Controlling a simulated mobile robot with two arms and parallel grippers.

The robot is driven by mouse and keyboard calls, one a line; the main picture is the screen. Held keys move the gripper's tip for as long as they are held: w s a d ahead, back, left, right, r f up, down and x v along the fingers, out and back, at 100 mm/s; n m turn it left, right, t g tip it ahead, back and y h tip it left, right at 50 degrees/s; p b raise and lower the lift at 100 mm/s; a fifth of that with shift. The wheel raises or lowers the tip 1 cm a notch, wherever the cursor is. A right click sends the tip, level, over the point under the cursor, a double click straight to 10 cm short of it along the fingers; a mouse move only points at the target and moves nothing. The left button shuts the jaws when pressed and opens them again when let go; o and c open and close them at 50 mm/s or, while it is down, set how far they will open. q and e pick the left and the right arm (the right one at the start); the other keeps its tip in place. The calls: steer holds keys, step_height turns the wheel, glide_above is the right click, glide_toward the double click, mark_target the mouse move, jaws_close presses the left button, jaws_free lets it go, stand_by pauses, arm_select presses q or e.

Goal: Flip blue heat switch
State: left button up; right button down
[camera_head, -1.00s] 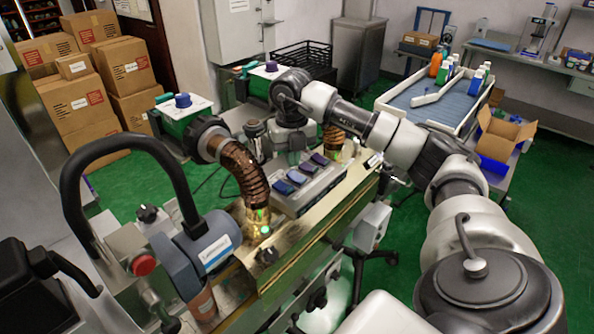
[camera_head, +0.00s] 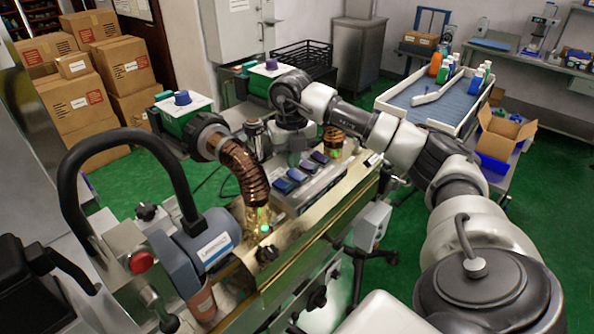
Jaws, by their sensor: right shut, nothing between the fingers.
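A grey control box (camera_head: 318,186) on the machine carries a row of blue and dark rocker switches. The nearest blue switch (camera_head: 283,185) is at the row's near left end, with another bluish switch (camera_head: 297,174) behind it. I cannot tell which one is the heat switch, or which way each is tipped. My right arm reaches over from the right and bends down behind the row. My right gripper (camera_head: 294,158) is shut and empty, pointing down close to the far side of the switches. Whether it touches one is unclear. My left gripper is not in view.
A black curved pipe and grey-blue labelled housing (camera_head: 206,243) fill the near left. A conveyor (camera_head: 430,98) with bottles stands back right.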

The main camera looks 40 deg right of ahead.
steer(key=shift+f+b, duration=0.45)
steer(key=shift+f, duration=0.4)
steer(key=shift+r, duration=0.1)
steer(key=shift+r+p, duration=2.8)
steer(key=shift+r, duration=0.7)
